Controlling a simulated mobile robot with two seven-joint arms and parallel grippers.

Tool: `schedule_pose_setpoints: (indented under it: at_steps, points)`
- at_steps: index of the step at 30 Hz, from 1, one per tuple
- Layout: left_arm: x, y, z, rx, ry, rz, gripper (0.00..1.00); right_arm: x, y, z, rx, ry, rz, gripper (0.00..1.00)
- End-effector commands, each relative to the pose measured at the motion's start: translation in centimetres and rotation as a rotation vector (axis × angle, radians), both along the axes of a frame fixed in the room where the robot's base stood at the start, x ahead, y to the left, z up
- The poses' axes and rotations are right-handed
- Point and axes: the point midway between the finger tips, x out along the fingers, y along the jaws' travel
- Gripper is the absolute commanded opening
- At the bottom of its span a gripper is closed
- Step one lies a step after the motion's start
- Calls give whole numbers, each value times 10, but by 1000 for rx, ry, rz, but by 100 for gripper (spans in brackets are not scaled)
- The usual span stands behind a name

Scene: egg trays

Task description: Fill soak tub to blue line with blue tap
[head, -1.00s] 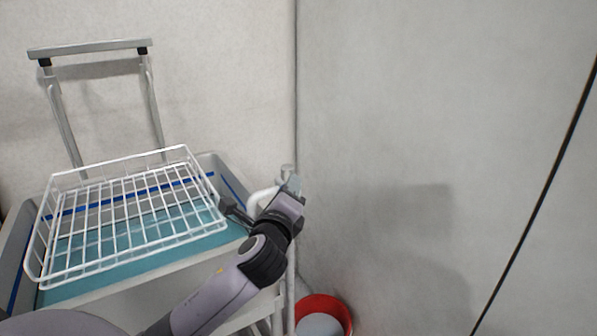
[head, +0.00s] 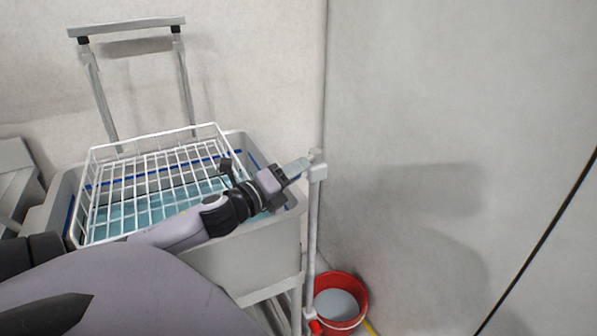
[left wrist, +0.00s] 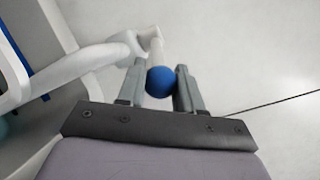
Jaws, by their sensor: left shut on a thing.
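The grey soak tub (head: 262,240) stands left of the corner pipe, with teal water (head: 160,207) in it. Its blue line (head: 253,160) runs along the inner wall and shows above the water at the back. My left gripper (head: 296,168) is beside the pipe at the tub's right end. In the left wrist view, its two fingers (left wrist: 160,85) are shut on the round blue tap knob (left wrist: 160,81). A white pipe arm (left wrist: 95,55) reaches from behind the knob toward the tub. The knob is hidden in the head view. My right gripper is not in view.
A white wire basket (head: 86,188) sits over the tub, below a grey handle frame (head: 125,27). A white upright pipe (head: 312,230) stands at the tub's right end. A red bucket (head: 362,295) is on the floor beside it. The wall at right is bare.

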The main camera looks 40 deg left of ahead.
Motion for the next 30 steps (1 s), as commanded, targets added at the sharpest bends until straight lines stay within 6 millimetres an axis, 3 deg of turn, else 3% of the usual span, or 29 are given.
schedule_pose_setpoints:
  at_steps: [10, 11, 12, 13, 23, 30]
  points:
    - [0, 0, -1, 0, 1, -4, 0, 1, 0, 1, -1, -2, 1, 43]
    - [0, -1, -1, 0, 1, -3, 42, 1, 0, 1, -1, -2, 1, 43]
    - [0, 0, -1, 0, 1, -3, 55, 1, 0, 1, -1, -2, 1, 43]
    - [0, 0, -1, 0, 1, -3, 59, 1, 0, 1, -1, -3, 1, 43]
    - [-1, 0, 0, 0, 0, -1, 59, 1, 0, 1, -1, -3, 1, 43]
    - [-19, -1, -2, -1, 2, -2, 59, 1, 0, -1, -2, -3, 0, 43]
